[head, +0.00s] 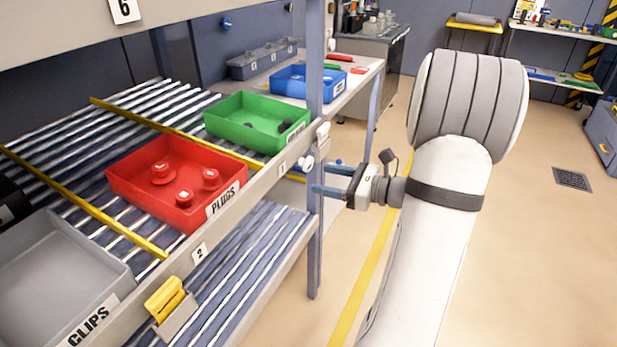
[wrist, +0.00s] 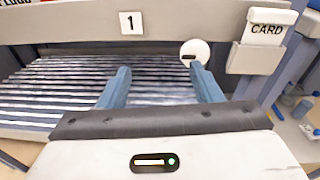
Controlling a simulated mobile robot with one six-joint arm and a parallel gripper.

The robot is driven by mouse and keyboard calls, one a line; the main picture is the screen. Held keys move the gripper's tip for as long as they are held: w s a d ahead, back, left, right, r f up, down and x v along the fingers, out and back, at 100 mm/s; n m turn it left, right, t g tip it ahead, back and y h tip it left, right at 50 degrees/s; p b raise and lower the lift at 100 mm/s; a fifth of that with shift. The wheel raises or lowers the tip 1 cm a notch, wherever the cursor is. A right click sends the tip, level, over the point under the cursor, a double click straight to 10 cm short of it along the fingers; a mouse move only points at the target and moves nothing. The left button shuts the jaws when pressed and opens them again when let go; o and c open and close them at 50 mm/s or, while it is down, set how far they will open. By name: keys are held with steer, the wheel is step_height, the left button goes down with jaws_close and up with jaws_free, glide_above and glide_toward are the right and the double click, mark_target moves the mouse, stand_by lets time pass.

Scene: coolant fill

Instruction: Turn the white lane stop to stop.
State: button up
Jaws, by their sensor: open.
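The white lane stop (wrist: 198,47) is a round white disc on the front rail in the wrist view, right of the "1" label, with a small dark mark at its lower left. In the head view it is the small white knob (head: 307,163) on the rail near the post. My gripper (head: 320,178) is open and empty, its blue fingers pointing at the rail. In the wrist view my gripper (wrist: 160,70) has its right fingertip just below the disc, overlapping its lower edge in the picture; I cannot tell whether they touch.
A card holder (wrist: 250,58) with a white card sits right of the disc. The blue rack post (head: 315,230) stands close to my gripper. Red (head: 140,195), green (head: 250,140) and grey (head: 75,270) bins rest on the roller shelf. Open floor lies to the right.

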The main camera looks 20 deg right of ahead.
mark_target(311, 165)
steer(key=d+f+m+t+h, duration=0.1)
steer(key=d+m+t, duration=0.1)
steer(key=d, duration=0.2)
steer(key=x, duration=0.4)
steer(key=b+x, duration=0.1)
steer(key=x, duration=0.3)
steer(key=shift+w+d, duration=0.2)
steer(key=shift+d, duration=0.05)
steer(key=shift+c, duration=0.3)
jaws_close()
